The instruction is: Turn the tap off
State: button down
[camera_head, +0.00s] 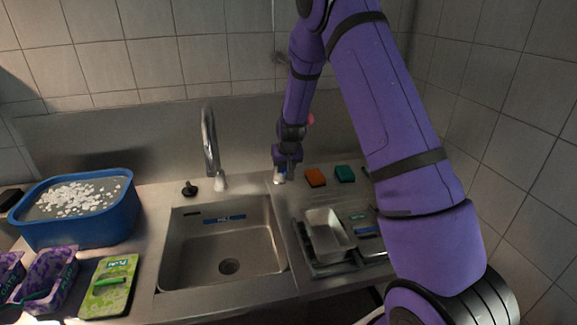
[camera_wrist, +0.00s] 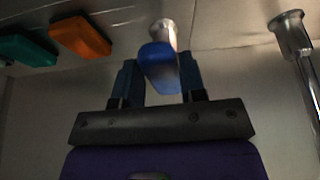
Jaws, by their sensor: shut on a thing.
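The tap's curved metal spout (camera_head: 209,140) rises behind the sink, and its base also shows at the right of the wrist view (camera_wrist: 291,38). A separate tap handle, with a metal base and a blue end (camera_wrist: 158,66), stands to the right of the spout in the head view (camera_head: 279,178). My gripper (camera_head: 286,172) is at this handle. In the wrist view my gripper (camera_wrist: 160,72) has its blue fingers on both sides of the blue end, shut on it. I cannot make out any water stream below the spout.
The sink (camera_head: 190,262) is empty. A metal tray (camera_head: 327,236) sits at right. Orange (camera_head: 315,177) and green (camera_head: 345,173) sponges lie behind it. A black stopper (camera_head: 189,188) is near the spout.

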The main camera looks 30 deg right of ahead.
jog(key=shift+w+a+m, duration=0.1)
jog(key=shift+a+m, duration=0.15)
jog(key=shift+m, duration=0.05)
dwell(0.4)
